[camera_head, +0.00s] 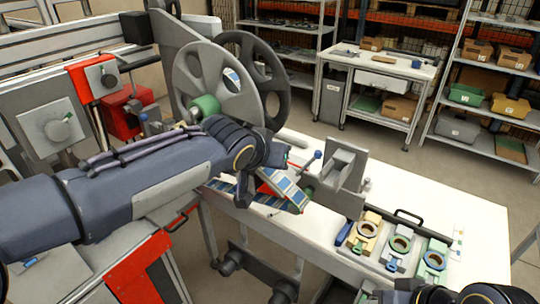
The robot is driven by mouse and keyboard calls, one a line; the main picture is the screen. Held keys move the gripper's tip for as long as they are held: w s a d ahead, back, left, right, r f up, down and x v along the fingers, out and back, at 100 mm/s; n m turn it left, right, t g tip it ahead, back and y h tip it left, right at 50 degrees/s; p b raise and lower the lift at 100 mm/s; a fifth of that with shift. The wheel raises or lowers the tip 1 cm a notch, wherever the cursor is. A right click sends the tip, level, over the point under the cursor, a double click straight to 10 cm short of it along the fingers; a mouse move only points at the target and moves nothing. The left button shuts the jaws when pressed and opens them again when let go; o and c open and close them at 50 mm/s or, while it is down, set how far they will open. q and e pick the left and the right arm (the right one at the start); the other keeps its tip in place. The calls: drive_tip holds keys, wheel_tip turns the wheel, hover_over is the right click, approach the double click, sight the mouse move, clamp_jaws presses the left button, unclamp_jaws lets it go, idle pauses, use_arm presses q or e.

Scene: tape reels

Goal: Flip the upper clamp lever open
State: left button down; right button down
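A lever with a blue knob (312,159) rises beside a grey upright bracket (342,167) on the white table. I cannot tell which one is the upper clamp lever. My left arm reaches in from the left, with its dark wrist over the table's near edge. My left gripper (262,183) points down, left of the bracket, beside a red, blue and white slanted piece (284,188). Its fingertips are partly hidden and whether it grips anything is unclear. Only dark links of my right arm show at bottom right.
Large grey reels (211,80) stand behind my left arm, with a green hub (205,107). Yellow, grey and green ring fixtures (399,246) line the table's front right. The white table (440,195) is clear behind them. Shelves and a workbench stand farther back.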

use_arm(q)
drive_tip(key=c, duration=1.3)
unclamp_jaws()
